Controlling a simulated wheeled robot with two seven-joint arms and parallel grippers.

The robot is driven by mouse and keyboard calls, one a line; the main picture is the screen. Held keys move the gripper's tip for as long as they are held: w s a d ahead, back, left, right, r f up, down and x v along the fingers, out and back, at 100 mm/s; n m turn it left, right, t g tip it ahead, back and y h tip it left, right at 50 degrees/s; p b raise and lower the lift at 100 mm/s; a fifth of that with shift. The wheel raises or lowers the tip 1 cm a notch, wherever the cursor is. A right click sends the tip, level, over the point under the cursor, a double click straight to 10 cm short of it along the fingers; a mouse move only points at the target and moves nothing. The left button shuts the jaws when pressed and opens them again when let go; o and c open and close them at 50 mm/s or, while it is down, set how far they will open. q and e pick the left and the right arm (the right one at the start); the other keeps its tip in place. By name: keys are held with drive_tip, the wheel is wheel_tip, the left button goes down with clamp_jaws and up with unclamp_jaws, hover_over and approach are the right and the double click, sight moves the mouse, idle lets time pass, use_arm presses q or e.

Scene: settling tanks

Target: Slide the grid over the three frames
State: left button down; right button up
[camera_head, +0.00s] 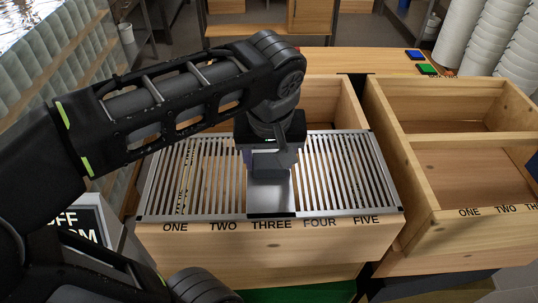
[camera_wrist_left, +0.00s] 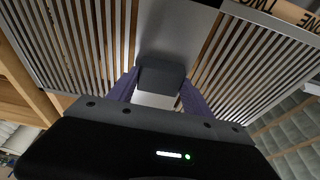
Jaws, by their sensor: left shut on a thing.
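The metal grid (camera_head: 335,175) with long slots lies over the near part of the left wooden box (camera_head: 270,250), whose front reads ONE to FIVE. An open strip of the box shows behind it. The grid has a solid plate down its middle (camera_head: 271,196). My left gripper (camera_head: 272,165) is above this plate, shut on a dark block-like handle. In the left wrist view the gripper's purple fingers (camera_wrist_left: 160,92) stand on both sides of the handle (camera_wrist_left: 161,73), with the grid (camera_wrist_left: 250,60) around it. I cannot make out the three frames; the grid and my arm cover most of the box's inside.
A second wooden box (camera_head: 465,165) with a divider stands close at the right, open on top. White stacked buckets (camera_head: 500,50) stand at the far right. A sign (camera_head: 75,225) is at the lower left.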

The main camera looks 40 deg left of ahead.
sight(269, 169)
idle(0.3)
use_arm(q)
drive_tip(key=shift+c, duration=1.9)
unclamp_jaws()
drive_tip(key=shift+r, duration=0.1)
drive_tip(key=shift+r, duration=0.25)
drive_tip(key=p+v, duration=0.3)
drive_tip(key=v, duration=0.3)
drive_tip(key=shift+s+r, duration=0.15)
drive_tip(key=shift+r, duration=0.2)
drive_tip(key=shift+s+d+r+p, duration=0.1)
drive_tip(key=shift+d+r+p, duration=0.1)
drive_tip(key=shift+p, duration=0.15)
